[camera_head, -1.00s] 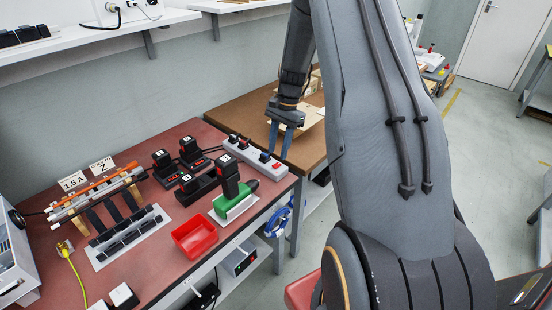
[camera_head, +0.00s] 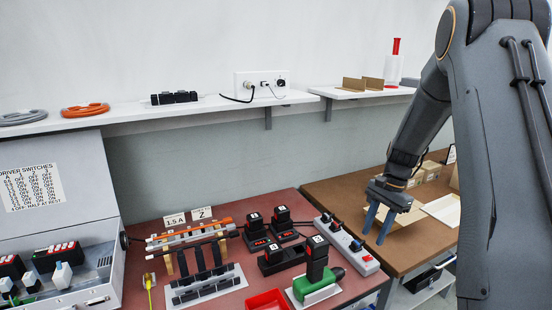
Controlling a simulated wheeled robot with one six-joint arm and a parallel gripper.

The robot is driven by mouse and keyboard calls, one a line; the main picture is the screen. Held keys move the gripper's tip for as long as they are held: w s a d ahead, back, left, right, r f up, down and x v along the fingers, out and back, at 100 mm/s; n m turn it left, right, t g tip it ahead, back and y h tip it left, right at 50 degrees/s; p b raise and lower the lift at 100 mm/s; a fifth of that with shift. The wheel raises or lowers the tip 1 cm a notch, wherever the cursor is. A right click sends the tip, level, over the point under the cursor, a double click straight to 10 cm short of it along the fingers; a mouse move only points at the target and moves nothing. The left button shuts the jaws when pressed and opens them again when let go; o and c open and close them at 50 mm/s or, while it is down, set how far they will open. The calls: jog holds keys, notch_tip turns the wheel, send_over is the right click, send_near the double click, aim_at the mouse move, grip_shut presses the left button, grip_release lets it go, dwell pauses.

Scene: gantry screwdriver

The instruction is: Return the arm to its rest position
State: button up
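My arm comes in from the upper right of the head view and reaches down toward the two tables. My gripper (camera_head: 375,236) points downward at its end, with two blue fingers that stand apart. Nothing shows between the fingers. In the picture, the gripper lies over the near left part of the brown table (camera_head: 330,190), just right of the white power strip (camera_head: 345,243). Its exact height above the table is hard to tell.
On the red table (camera_head: 140,290) are a green screwdriver (camera_head: 317,280), black chargers (camera_head: 283,258), a red bin (camera_head: 265,300) and a rack of rods (camera_head: 195,232). A grey switch box (camera_head: 50,220) stands left. Cardboard boxes (camera_head: 428,170) lie behind my gripper. Wall shelves (camera_head: 200,107) run above.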

jog(key=s+a+r+n+t+h, duration=0.1)
jog(key=s+a+r+n, duration=0.2)
jog(key=s+a+n, duration=0.3)
jog(key=s+a+r+n+t+h, duration=0.1)
jog(key=s+a+r+n, duration=0.2)
jog(key=s+a+n, duration=0.4)
jog(key=s+a, duration=0.4)
jog(key=s, duration=0.5)
jog(key=shift+r+h, duration=0.15)
jog(key=shift+h, duration=0.15)
jog(key=shift+s, duration=0.1)
